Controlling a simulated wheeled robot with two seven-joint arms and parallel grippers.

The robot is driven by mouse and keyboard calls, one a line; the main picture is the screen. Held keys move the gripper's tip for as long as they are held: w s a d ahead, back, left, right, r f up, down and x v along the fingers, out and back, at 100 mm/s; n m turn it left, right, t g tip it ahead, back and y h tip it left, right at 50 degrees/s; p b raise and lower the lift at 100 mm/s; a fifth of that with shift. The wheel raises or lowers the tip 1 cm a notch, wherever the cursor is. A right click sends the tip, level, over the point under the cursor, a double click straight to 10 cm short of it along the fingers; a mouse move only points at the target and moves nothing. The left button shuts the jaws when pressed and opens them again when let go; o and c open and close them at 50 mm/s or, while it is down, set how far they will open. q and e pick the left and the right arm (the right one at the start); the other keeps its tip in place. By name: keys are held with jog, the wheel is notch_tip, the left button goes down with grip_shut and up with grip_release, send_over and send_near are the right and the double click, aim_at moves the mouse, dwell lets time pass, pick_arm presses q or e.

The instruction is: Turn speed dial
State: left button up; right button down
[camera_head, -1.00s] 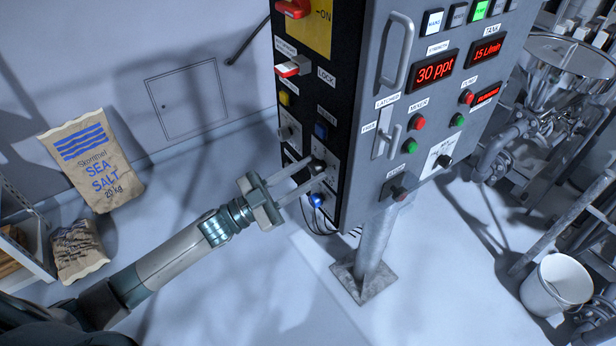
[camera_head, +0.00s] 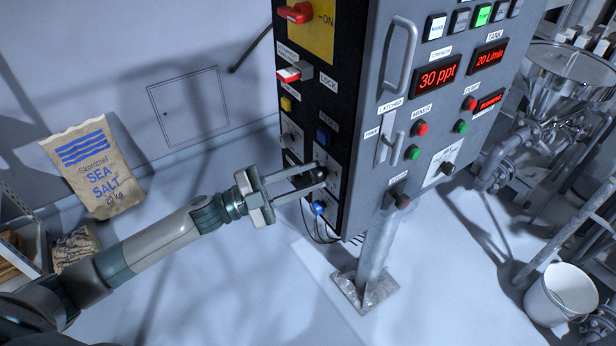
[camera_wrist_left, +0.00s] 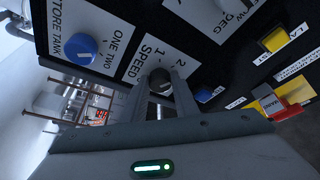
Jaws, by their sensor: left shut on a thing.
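The speed dial is a small dark round knob on the black side face of the control cabinet. In the left wrist view the dial (camera_wrist_left: 160,82) sits by a white plate marked SPEED, with numerals 1 and 2 visible. My left gripper (camera_head: 322,174) is shut on the dial, one finger on each side of it; in the left wrist view the fingers (camera_wrist_left: 164,86) hug the knob. In the head view the fingers and shadow partly hide the dial. My right gripper is not in view.
A blue store tank knob (camera_head: 318,208) is just below the dial. A red-handled switch (camera_head: 296,72) and a yellow button (camera_head: 287,103) sit higher on that face. The red tank display (camera_head: 489,56) reads 20 L/min; another display (camera_head: 437,76) reads 30 ppt.

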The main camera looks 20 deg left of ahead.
pick_arm(q)
jog(key=o, duration=1.1)
jog(key=shift+c, duration=0.2)
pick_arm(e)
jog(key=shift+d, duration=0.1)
pick_arm(q)
jog(key=shift+s+a+f, duration=0.25)
jog(key=shift+a, duration=0.1)
jog(key=b+v, duration=0.6)
jog(key=v, duration=1)
jog(key=shift+a, duration=0.3)
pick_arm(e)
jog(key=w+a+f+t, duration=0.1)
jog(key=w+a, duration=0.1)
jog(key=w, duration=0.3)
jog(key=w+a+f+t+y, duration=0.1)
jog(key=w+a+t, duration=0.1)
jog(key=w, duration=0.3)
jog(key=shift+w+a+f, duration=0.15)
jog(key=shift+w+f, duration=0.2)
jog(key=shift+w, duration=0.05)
